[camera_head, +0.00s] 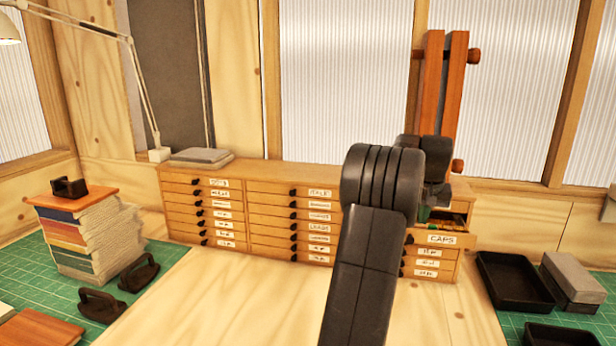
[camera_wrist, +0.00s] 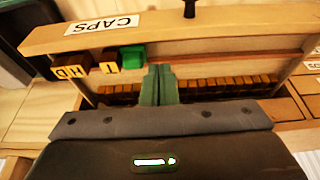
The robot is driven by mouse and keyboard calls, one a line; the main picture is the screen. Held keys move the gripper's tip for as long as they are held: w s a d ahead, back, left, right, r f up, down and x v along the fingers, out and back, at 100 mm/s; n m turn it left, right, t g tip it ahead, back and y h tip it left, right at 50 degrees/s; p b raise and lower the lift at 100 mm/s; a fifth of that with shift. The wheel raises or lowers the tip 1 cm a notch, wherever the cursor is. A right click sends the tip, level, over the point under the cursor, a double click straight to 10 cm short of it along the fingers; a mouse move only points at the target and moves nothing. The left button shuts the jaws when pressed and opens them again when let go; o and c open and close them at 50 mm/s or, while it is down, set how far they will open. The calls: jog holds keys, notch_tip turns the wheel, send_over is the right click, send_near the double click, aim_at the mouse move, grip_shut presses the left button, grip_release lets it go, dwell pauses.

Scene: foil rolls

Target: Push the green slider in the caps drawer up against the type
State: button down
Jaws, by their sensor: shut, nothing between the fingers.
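The caps drawer (camera_wrist: 190,37) is pulled open, its CAPS label upside down in the wrist view; it also shows at the right of the cabinet in the head view (camera_head: 412,236). The green slider (camera_wrist: 132,58) sits in the front row of the drawer. Contact is unclear.
A back row of brown type (camera_wrist: 230,86) runs along the drawer behind the fingers. The front row right of my fingers is clear. The drawer cabinet (camera_head: 240,180) stands against the wall. Black trays (camera_head: 514,281) lie to its right, and a paper stack (camera_head: 95,235) stands left.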

aim_at(433, 226)
jog(key=shift+f+b, duration=0.5)
jog(key=shift+f, duration=0.75)
dwell(0.6)
jog(key=shift+r+p, duration=0.45)
jog(key=shift+p, duration=0.15)
jog(key=shift+s+d+p, duration=0.2)
jog(key=shift+d+p, duration=0.1)
jog(key=shift+d, duration=0.45)
jog(key=shift+s+d+p, duration=0.2)
jog(key=shift+d+p, duration=0.05)
jog(key=shift+d, duration=0.5)
dwell(0.5)
jog(key=shift+w+a, duration=0.1)
jog(key=shift+a, duration=0.3)
jog(key=shift+r, duration=3.5)
jog(key=shift+f, duration=0.1)
notch_tip(433, 226, down, 7)
jog(key=shift+r, duration=0.1)
jog(key=shift+d, duration=0.1)
jog(key=shift+r, duration=0.1)
